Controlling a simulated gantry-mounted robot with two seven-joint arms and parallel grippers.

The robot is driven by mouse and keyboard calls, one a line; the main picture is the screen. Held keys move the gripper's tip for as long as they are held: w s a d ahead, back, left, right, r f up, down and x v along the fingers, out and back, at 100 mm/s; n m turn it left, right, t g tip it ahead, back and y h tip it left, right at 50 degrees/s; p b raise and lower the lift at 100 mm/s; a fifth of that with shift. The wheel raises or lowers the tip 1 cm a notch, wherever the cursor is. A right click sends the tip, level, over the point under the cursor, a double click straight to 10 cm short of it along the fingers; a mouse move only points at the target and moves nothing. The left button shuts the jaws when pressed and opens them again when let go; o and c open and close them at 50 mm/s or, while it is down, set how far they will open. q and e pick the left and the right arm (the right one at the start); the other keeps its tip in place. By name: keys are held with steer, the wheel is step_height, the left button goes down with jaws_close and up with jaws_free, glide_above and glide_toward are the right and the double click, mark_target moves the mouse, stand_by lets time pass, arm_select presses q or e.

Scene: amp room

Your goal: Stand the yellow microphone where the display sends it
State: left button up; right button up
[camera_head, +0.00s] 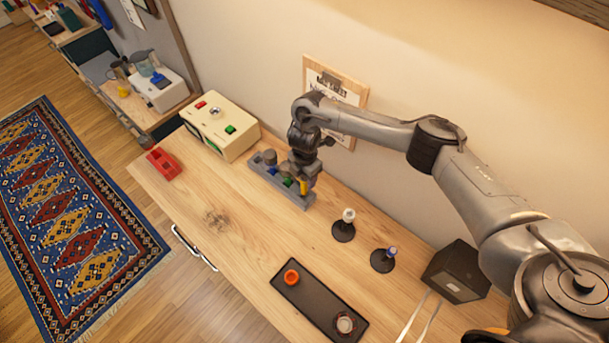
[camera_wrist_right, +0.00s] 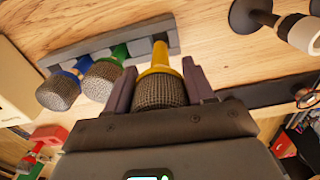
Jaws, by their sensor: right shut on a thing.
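The yellow microphone (camera_wrist_right: 160,88) has a dark mesh head and is between the fingers of my right gripper (camera_wrist_right: 158,92), which is shut on it. In the head view its yellow body (camera_head: 305,187) shows below my right gripper (camera_head: 302,179), at the right end of the grey rack (camera_head: 296,201). I cannot tell whether it still touches the rack. A green microphone (camera_wrist_right: 103,76) and a blue one (camera_wrist_right: 62,88) stand in the rack beside it. A cream box (camera_head: 220,128) with red and green buttons stands left of the rack; no display text is readable. My left gripper is not in view.
Right of the rack are two round black stands, one white-topped (camera_head: 343,228) and one blue-topped (camera_head: 383,261). A black tray (camera_head: 316,303) holds an orange piece and a grey one. A black box (camera_head: 456,271) is at right, a red object (camera_head: 163,164) at left. The front left tabletop is clear.

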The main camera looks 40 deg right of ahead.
mark_target(305, 185)
steer(key=shift+f+b, duration=0.85)
steer(key=shift+f, duration=0.8)
steer(key=shift+f+b, duration=0.65)
steer(key=shift+f, duration=0.45)
steer(key=o, duration=1.4)
steer(key=shift+o, duration=0.2)
step_height(305, 185, up, 10)
steer(key=p, duration=0.3)
steer(key=shift+f, duration=0.1)
steer(key=shift+r, duration=0.5)
